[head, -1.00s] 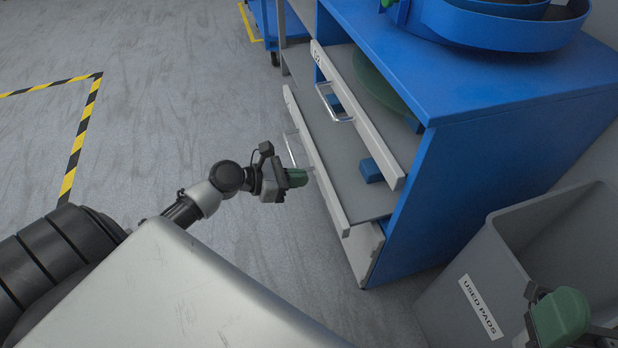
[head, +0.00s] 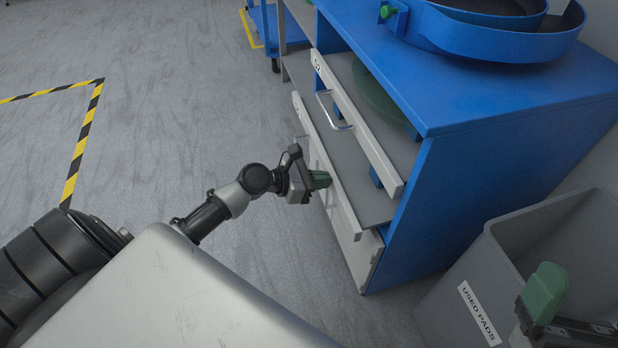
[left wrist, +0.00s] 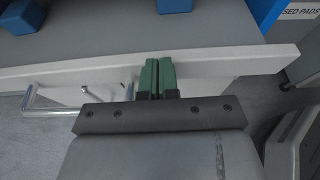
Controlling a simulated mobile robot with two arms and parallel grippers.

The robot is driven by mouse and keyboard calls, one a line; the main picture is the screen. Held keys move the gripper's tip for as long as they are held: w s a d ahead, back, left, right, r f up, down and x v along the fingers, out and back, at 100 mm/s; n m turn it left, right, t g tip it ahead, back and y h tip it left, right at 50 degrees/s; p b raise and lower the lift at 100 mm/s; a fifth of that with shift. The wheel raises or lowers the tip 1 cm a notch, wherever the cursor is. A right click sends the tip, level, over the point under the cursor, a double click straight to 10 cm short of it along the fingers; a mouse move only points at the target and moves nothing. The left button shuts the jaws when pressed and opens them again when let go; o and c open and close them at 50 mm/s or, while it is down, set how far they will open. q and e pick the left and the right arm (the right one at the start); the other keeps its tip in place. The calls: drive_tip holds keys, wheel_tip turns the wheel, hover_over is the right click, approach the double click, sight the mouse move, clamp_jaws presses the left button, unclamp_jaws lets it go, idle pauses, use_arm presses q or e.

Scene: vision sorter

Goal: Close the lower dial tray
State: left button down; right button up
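The lower dial tray (head: 365,195) is a grey shelf with a pale front panel, partly out of the blue cabinet, below the upper tray. Its panel (left wrist: 225,66) crosses the left wrist view, with a metal handle (left wrist: 62,111) at left. My left gripper (head: 321,180) has its green fingers together, with nothing between them. In the left wrist view its fingertips (left wrist: 158,66) are at the panel's outer face, right of the handle, and appear to touch it. My right gripper (head: 545,292) is at the lower right, partly cut off; its opening is unclear.
The upper tray (head: 355,120) is also out, with a green disc (head: 375,95) in it. Blue blocks (left wrist: 101,17) lie in the lower tray. The blue cabinet (head: 480,165) carries a blue bowl feeder (head: 500,38). A grey bin (head: 500,270) stands at right. The floor at left is clear.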

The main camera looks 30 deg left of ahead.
sight(346, 180)
use_arm(q)
drive_tip(key=w+d+p, duration=0.2)
drive_tip(key=w+d, duration=0.2)
drive_tip(key=shift+w+r, duration=0.1)
drive_tip(key=shift+w, duration=0.1)
drive_tip(key=shift+w+d, duration=0.1)
drive_tip(key=shift+w, duration=0.1)
drive_tip(key=shift+r, duration=0.1)
use_arm(e)
drive_tip(key=w+f+g+h, duration=0.2)
drive_tip(key=w+f+g, duration=0.3)
drive_tip(key=g, duration=0.1)
drive_tip(key=shift+a+g, duration=0.3)
use_arm(q)
drive_tip(key=shift+r, duration=0.1)
